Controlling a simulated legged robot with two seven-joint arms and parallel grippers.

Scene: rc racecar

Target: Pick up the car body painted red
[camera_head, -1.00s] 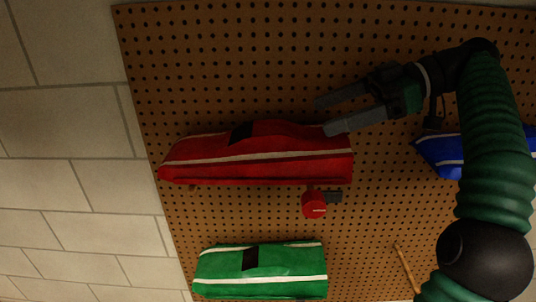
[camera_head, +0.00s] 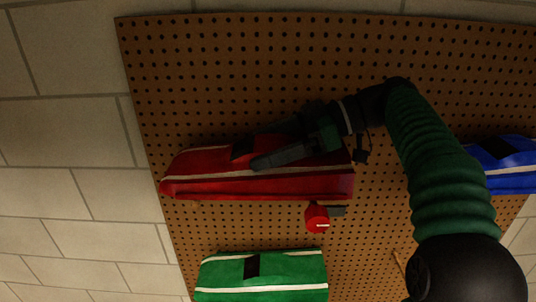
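The red car body (camera_head: 215,186) hangs on the brown pegboard, with white stripes and a dark window patch. My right gripper (camera_head: 257,146) reaches in from the right over the top of the red body. One finger lies in front of the body and the other is partly hidden behind its upper edge. The fingers look apart, with the body's upper edge between them. Whether they touch the body I cannot tell. My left gripper is not in view.
A green car body (camera_head: 290,272) hangs below, and a blue car body (camera_head: 505,155) is at the right, partly behind my arm. A small red round object (camera_head: 317,220) sits just under the red body. The pegboard (camera_head: 230,60) above is clear.

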